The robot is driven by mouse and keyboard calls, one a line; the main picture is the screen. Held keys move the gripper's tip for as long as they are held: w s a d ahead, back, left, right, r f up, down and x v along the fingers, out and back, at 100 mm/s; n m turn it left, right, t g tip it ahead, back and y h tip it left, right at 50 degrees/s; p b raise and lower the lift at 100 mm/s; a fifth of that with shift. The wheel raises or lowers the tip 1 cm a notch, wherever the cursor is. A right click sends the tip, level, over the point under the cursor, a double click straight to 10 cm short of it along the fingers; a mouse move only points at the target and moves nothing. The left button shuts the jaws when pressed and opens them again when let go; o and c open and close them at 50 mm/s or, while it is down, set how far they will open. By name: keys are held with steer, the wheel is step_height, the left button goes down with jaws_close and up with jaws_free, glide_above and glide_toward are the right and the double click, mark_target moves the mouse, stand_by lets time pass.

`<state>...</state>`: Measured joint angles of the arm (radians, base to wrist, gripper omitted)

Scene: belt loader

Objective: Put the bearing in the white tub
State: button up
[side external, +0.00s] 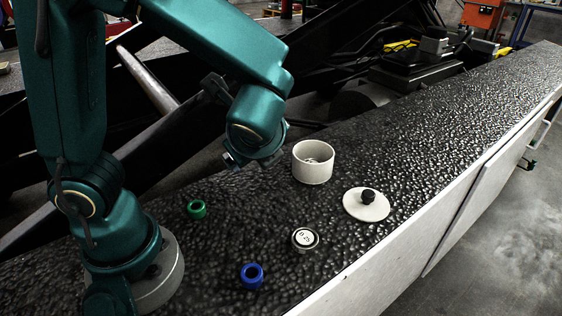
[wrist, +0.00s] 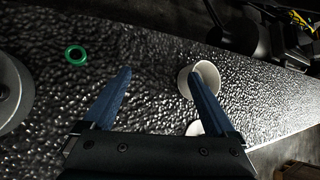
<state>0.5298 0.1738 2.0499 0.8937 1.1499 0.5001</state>
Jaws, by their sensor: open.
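The white tub (side external: 313,172) stands upright and uncovered on the black bumpy belt, right of my gripper (side external: 252,160).
A pale lid (side external: 360,208) with a black knob lies right of the tub. A dial-like round piece (side external: 305,239), a blue ring (side external: 252,276) and a green ring (side external: 196,209) lie apart on the belt (side external: 440,140). The belt's far right is clear.

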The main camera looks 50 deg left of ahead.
steer(key=s+d+r+n+h, duration=0.2)
steer(key=s+n+h, duration=0.2)
steer(key=n, duration=0.4)
steer(key=s+d+r+n+t+h, duration=0.1)
steer(key=s+d+n+h, duration=0.1)
steer(key=n, duration=0.7)
steer(key=shift+s+d+r+h, duration=0.35)
steer(key=shift+s+h, duration=0.55)
steer(key=shift+s, duration=0.3)
